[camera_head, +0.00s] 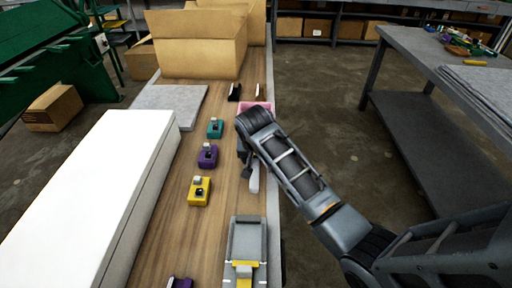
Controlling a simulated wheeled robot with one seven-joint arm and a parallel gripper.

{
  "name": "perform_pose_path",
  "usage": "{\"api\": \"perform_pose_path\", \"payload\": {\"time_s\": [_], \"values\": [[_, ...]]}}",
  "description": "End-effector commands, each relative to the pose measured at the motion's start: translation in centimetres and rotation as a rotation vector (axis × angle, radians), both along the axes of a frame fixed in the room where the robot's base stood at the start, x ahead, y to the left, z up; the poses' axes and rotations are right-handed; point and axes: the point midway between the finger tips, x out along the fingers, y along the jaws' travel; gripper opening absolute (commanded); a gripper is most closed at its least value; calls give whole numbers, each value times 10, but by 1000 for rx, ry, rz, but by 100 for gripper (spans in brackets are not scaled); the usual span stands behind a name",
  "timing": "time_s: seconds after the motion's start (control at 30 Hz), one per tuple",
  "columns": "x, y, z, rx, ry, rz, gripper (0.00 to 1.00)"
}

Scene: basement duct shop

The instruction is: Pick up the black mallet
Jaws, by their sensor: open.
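I cannot make out the black mallet for sure. A small black object (234,92) with a light top lies at the far end of the wooden bench, near the cardboard box; it is too small to name. My gripper (246,160) hangs over the bench's right part, pointing down, and is open. My wrist and forearm hide part of the bench beneath it. A pale grey piece (254,179) shows just below the gripper; I cannot tell what it is or whether the two touch.
Teal (215,128), purple (208,155) and yellow (199,191) small devices line the wooden bench (172,222). A grey-yellow tool (246,247) is at the front, a pink container (262,106) behind my wrist. A white long box (92,205) fills the left. A grey table (425,50) stands right.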

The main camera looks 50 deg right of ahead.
Motion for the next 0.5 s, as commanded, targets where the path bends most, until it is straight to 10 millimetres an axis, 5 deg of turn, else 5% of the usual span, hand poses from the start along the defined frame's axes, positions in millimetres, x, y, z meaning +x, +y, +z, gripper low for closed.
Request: {"api": "perform_pose_path", "payload": {"time_s": [0.33,0.5], "values": [[2,-3,-8,-1,0,1,57],[2,-3,-8,-1,0,1,41]]}}
